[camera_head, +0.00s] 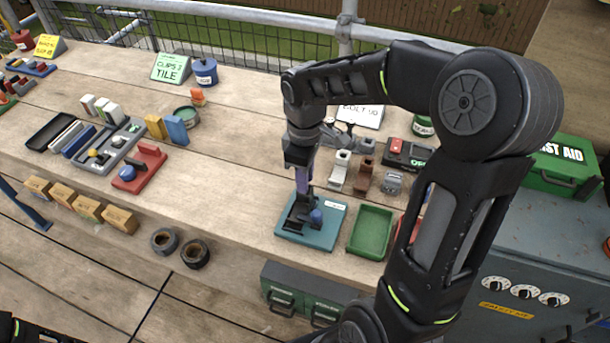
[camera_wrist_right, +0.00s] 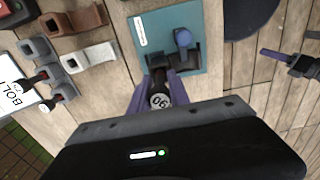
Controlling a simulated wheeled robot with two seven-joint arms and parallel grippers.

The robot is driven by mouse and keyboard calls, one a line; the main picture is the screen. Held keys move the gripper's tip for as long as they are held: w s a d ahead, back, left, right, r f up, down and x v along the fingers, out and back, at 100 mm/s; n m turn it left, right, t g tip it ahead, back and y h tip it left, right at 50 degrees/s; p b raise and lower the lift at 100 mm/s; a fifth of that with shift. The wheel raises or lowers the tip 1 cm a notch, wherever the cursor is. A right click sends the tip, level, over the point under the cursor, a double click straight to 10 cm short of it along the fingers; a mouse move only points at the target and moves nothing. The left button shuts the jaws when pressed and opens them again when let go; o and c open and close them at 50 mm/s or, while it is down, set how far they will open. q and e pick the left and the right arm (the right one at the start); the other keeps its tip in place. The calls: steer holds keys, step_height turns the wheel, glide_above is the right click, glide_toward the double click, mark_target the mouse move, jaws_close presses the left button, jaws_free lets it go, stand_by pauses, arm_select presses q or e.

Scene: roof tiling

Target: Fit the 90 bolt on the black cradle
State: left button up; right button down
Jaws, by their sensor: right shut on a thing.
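My right gripper (camera_head: 302,188) points down over the teal board (camera_head: 285,232) at the bench's front. In the right wrist view its purple fingers (camera_wrist_right: 160,92) are shut on the 90 bolt (camera_wrist_right: 160,101), whose white head reads 90. The black cradle (camera_head: 297,212) stands on the teal board, with a blue knob (camera_head: 317,216) beside it. The bolt is at the cradle's edge in the wrist view; I cannot tell whether it is seated. My left gripper (camera_wrist_right: 292,45) shows at the right wrist view's edge, its purple fingers apart and nothing visible between them.
A green tray (camera_head: 371,230) lies right of the board. A red fixture (camera_head: 140,170) is to the left. The bench between it and the board is clear.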

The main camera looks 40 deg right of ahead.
steer(key=shift+f, duration=0.15)
stand_by(0.5)
steer(key=c, duration=1.1)
jaws_free()
steer(key=shift+c, duration=0.2)
steer(key=shift+r+p, duration=2.7)
steer(key=shift+r, duration=0.85)
